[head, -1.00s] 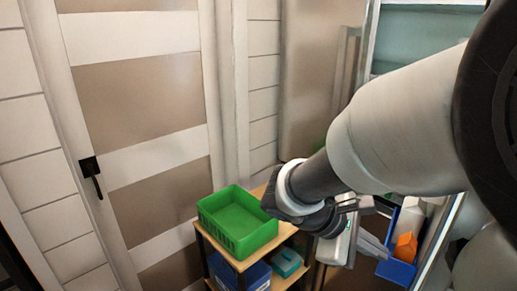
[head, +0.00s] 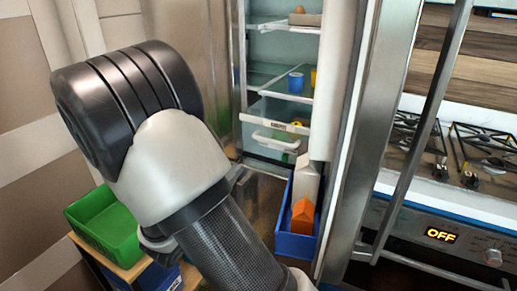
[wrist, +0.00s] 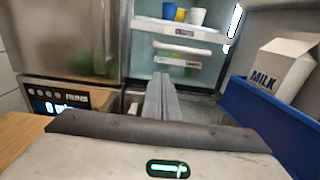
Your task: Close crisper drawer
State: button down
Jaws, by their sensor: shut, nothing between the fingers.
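The open fridge shows two clear-fronted drawers below its glass shelves in the head view. The upper one has a labelled white front (head: 279,124); the lower one has a white bar handle (head: 275,143) and green contents behind it. Both also show in the wrist view, as the upper white front (wrist: 180,31) and the lower white bars (wrist: 181,49). I cannot tell exactly how far either drawer is pulled out. My gripper (wrist: 163,84) is shut and empty, pointing toward the fridge below and in front of the drawers. My arm hides most of it in the head view.
A blue door bin (head: 297,245) holding a milk carton (wrist: 281,68) and an orange carton (head: 302,214) stands close on the right. A green crate (head: 105,226) sits on a cart at left. The oven (head: 440,240) is beyond the fridge door.

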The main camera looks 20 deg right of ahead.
aim_at(264, 143)
jog(key=b+x, duration=0.1)
jog(key=x, duration=1.2)
jog(key=shift+w+d, duration=0.25)
jog(key=shift+d, duration=0.05)
jog(key=shift+w+d, duration=0.25)
jog(key=shift+d, duration=0.15)
jog(key=b+x, duration=0.2)
jog(key=x, duration=1.6)
jog(key=shift+b, duration=0.3)
jog(key=shift+w+d, duration=0.2)
jog(key=shift+r, duration=0.25)
jog(key=shift+d+r, duration=0.1)
jog(key=shift+r, duration=0.05)
